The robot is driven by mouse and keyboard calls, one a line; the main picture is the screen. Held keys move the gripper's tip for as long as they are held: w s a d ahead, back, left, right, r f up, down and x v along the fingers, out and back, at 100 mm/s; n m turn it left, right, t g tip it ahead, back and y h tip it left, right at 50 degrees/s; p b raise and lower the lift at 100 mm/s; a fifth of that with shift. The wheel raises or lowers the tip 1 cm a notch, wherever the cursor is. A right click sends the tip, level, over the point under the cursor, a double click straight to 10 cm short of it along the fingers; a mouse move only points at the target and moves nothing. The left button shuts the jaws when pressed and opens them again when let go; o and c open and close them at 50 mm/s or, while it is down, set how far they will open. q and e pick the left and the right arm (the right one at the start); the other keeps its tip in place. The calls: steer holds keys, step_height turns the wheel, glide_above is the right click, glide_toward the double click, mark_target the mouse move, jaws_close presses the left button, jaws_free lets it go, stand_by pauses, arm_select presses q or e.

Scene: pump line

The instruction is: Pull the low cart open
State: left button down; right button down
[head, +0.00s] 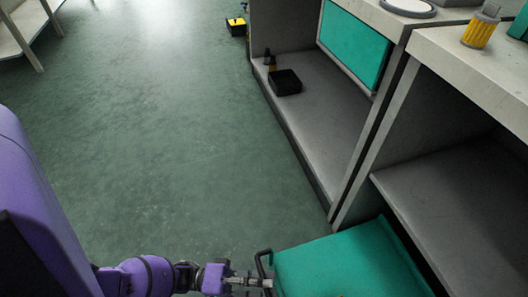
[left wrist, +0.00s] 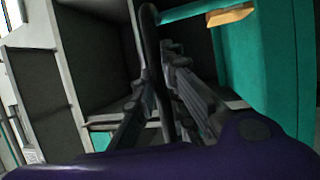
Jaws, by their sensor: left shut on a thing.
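The low cart is a teal box (head: 350,262) at the bottom right of the head view, sticking out from under the grey workbench. A dark bar handle (head: 263,262) stands on its left end. My left gripper (head: 262,283) reaches it from the left and is shut on the handle. In the left wrist view the handle (left wrist: 150,45) runs between the fingers of my left gripper (left wrist: 165,60), with the teal cart side (left wrist: 268,65) to the right. My right gripper is not in view.
The grey workbench (head: 465,60) has open shelves below. A black bin (head: 285,82) sits on the lower shelf near a teal panel (head: 355,42). A yellow and black object (head: 236,27) lies on the floor at the back. The green floor (head: 170,130) to the left is clear.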

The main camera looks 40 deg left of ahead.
arm_select(q)
steer(key=shift+w+a+r, duration=0.15)
steer(key=shift+w+r, duration=0.1)
steer(key=c, duration=1.9)
jaws_free()
steer(key=shift+c, duration=0.2)
steer(key=shift+o, duration=0.9)
steer(key=shift+s+f, duration=0.1)
steer(key=shift+f, duration=0.05)
steer(key=shift+s, duration=0.15)
steer(key=v, duration=1.1)
steer(key=shift+s+a, duration=0.15)
steer(key=shift+a, duration=0.15)
